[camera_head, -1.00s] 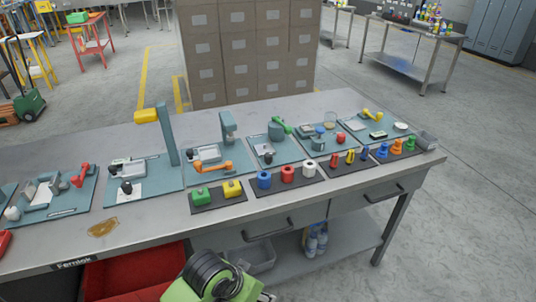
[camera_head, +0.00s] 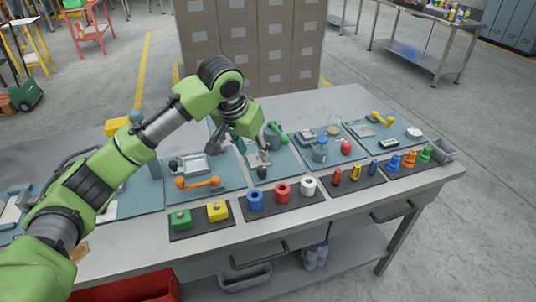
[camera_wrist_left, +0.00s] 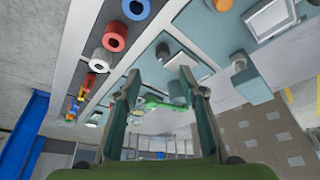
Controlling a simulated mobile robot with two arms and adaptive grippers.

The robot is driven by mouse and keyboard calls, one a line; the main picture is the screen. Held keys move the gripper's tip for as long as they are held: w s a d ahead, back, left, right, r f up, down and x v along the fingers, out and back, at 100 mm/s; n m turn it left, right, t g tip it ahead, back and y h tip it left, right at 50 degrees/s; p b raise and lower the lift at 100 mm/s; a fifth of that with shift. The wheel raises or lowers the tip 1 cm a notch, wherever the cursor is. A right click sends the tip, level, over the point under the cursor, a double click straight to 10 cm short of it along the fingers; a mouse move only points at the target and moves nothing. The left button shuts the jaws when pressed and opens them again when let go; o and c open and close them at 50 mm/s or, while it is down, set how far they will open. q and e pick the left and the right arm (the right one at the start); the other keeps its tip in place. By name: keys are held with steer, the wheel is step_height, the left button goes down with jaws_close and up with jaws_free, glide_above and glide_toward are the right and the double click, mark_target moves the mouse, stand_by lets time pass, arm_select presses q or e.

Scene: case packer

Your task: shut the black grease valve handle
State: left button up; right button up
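My left gripper (camera_head: 240,151) is open and empty, reaching from the left over the panel with the green handle (camera_head: 275,132). In the left wrist view its fingers (camera_wrist_left: 159,74) are spread apart, and the green handle shows beyond and between them. A small black knob (camera_head: 262,172) stands on that panel, just below the gripper; it also shows in the wrist view (camera_wrist_left: 163,51), apart from the fingers. Another dark knob (camera_head: 173,166) stands by the orange handle's panel. I cannot tell which is the grease valve handle. My right gripper is not in view.
The table (camera_head: 340,205) carries several teal panels. Along its front lie dark mats with green and yellow blocks, a blue ring (camera_head: 254,201), a red ring (camera_head: 283,192) and a white ring (camera_head: 308,186). The orange handle (camera_head: 198,183) is near the gripper. Stacked cartons (camera_head: 275,50) stand behind.

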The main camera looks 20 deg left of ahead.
arm_select(q)
steer(key=w, duration=0.1)
glide_toward(261, 169)
step_height(261, 169, down, 2)
steer(key=x, duration=0.2)
steer(key=w+p+x, duration=0.1)
steer(key=x, duration=0.1)
steer(key=shift+d, duration=0.1)
steer(key=shift+x, duration=1.15)
steer(key=shift+w+f, duration=0.15)
steer(key=shift+f, duration=0.15)
steer(key=shift+w+f, duration=0.1)
steer(key=shift+f, duration=0.25)
steer(key=shift+c, duration=1.2)
steer(key=c, duration=0.6)
jaws_close()
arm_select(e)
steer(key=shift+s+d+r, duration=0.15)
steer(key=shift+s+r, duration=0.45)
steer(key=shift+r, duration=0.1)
